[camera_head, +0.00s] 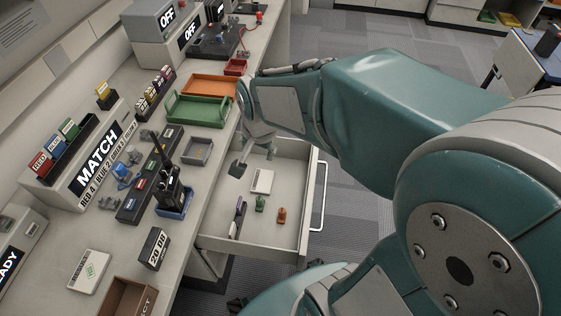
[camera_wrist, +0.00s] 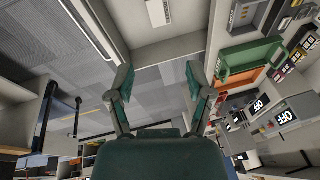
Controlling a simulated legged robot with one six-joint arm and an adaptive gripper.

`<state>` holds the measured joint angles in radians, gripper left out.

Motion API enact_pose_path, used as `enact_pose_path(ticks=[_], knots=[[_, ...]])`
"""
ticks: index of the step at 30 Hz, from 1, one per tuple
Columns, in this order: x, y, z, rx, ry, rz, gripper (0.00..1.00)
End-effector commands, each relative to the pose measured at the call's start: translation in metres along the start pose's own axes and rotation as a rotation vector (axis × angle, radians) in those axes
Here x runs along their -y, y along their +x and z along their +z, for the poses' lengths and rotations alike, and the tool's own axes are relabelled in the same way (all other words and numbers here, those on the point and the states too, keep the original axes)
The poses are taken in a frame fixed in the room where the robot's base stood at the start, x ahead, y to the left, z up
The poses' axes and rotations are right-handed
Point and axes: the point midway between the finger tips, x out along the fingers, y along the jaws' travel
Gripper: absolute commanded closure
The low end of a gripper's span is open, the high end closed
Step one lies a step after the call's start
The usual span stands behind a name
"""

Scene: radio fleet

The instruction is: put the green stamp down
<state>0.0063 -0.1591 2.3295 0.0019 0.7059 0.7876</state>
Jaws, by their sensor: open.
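The green stamp (camera_head: 260,203) stands in the open drawer (camera_head: 213,243), apart from my gripper. An orange stamp (camera_head: 281,215) is to its right and a white pad (camera_head: 262,181) lies behind it. My gripper (camera_head: 240,167) is above the drawer's back left part, partly hidden by my arm in the head view. In the wrist view my gripper (camera_wrist: 160,84) has its two fingers spread with nothing between them. The white pad (camera_wrist: 158,12) shows at the top of that view; the green stamp does not show there.
A purple and dark object (camera_head: 238,216) lies in the drawer left of the stamps. The counter on the left holds a green tray (camera_head: 200,112), an orange tray (camera_head: 210,86), a grey tray (camera_head: 197,151) and a radio in a blue holder (camera_head: 173,201). A drawer handle (camera_head: 319,197) sticks out right.

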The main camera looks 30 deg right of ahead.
Motion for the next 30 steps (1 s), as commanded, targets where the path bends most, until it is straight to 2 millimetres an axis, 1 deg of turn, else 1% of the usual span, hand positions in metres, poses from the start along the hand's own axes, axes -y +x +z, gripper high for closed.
enact_pose_path(ticks=[1,3,9,12,15,18,30], knots=[[-0.004,-0.018,0.005,-0.023,-0.072,-0.022,0.33],[-0.011,-0.037,0.012,-0.048,-0.179,-0.040,0.33],[-0.036,-0.083,0.037,-0.128,-0.485,-0.079,0.33],[-0.048,-0.100,0.050,-0.168,-0.622,-0.088,0.33],[-0.057,-0.110,0.059,-0.197,-0.723,-0.091,0.33],[-0.062,-0.114,0.064,-0.212,-0.779,-0.091,0.33],[-0.063,-0.115,0.065,-0.214,-0.793,-0.090,0.33]])
